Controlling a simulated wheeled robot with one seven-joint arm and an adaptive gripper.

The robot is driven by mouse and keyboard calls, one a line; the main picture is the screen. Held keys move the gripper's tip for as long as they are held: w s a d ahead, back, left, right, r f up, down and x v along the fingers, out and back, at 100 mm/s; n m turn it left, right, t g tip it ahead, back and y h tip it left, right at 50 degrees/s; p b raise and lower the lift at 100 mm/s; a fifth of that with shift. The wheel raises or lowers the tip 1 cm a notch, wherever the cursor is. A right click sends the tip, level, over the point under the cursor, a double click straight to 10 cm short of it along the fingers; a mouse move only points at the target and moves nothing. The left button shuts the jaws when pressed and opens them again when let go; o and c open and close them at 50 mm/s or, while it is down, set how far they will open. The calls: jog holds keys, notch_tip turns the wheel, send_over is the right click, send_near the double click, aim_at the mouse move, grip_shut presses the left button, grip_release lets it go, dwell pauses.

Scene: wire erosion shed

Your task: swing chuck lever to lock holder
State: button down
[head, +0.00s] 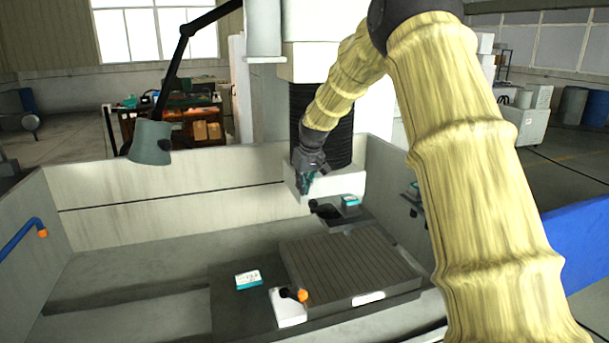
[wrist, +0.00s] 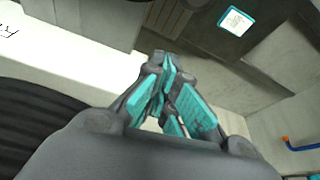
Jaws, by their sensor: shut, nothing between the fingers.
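In the head view a short dark lever with an orange tip (head: 296,294) sits on a small white block (head: 288,309) at the front edge of the ribbed plate. I cannot tell for sure that it is the chuck lever, and no holder can be made out. My gripper (head: 305,186) hangs at the back of the tank, in front of the white machine head, well away from this lever. In the wrist view my gripper (wrist: 170,98) has its teal-padded fingers together with nothing between them. The orange-tipped lever is not seen there.
The ribbed plate (head: 350,262) lies on a dark table inside the grey tank (head: 130,202). A dark fixture (head: 325,211) stands behind it, near my gripper. A teal-and-white card (head: 249,280) lies left of the plate. A blue hose (head: 20,238) and a lamp (head: 150,142) are at left.

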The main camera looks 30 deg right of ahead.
aim_at(324, 208)
jog(key=s, duration=0.1)
jog(key=s+p, duration=0.1)
jog(key=s, duration=0.1)
jog(key=shift+s+a+f+p, duration=0.15)
jog(key=shift+s+f+p, duration=0.2)
jog(key=shift+p, duration=0.05)
jog(key=shift+a, duration=0.15)
